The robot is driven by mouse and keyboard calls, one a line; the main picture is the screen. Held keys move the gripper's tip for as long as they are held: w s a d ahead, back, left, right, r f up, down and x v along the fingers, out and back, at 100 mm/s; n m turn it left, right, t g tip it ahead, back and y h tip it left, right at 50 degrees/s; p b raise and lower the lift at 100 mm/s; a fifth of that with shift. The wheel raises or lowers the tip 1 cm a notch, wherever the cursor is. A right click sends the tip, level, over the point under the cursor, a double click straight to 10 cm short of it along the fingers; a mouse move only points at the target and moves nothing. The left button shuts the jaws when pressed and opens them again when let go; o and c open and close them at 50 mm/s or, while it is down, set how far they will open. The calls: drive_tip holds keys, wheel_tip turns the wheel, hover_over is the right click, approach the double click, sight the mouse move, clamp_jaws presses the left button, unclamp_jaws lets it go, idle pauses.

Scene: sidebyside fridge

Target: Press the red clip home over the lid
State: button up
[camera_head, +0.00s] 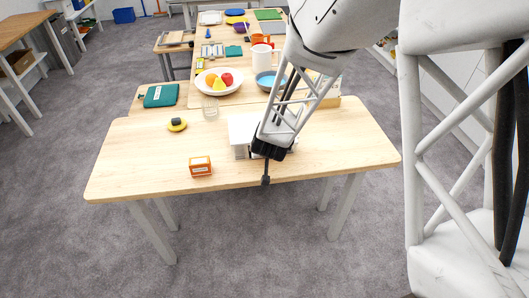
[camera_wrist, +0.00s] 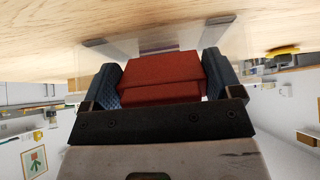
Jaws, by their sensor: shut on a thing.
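The red clip (camera_wrist: 160,78) fills the middle of the wrist view, between the two dark textured fingers of my gripper (camera_wrist: 163,72). The gripper is shut on it. In the head view my gripper (camera_head: 265,178) is at the table's front edge and the clip cannot be made out. A white box-like container (camera_head: 240,128) stands just behind the gripper, partly hidden by my arm. I cannot tell its lid apart. In the wrist view a pale, see-through surface (camera_wrist: 150,47) lies just beyond the clip; whether they touch is unclear.
An orange box (camera_head: 200,166) with a white label stands left of the gripper, near the front edge. A yellow item with a dark top (camera_head: 177,125), a glass (camera_head: 210,108) and a fruit plate (camera_head: 219,81) are farther back. The wooden table (camera_head: 130,165) is bare at the left front.

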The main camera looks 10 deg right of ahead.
idle(0.4)
drive_tip(key=o, duration=1)
drive_tip(key=shift+s+r, duration=0.1)
drive_tip(key=shift+v, duration=3.75)
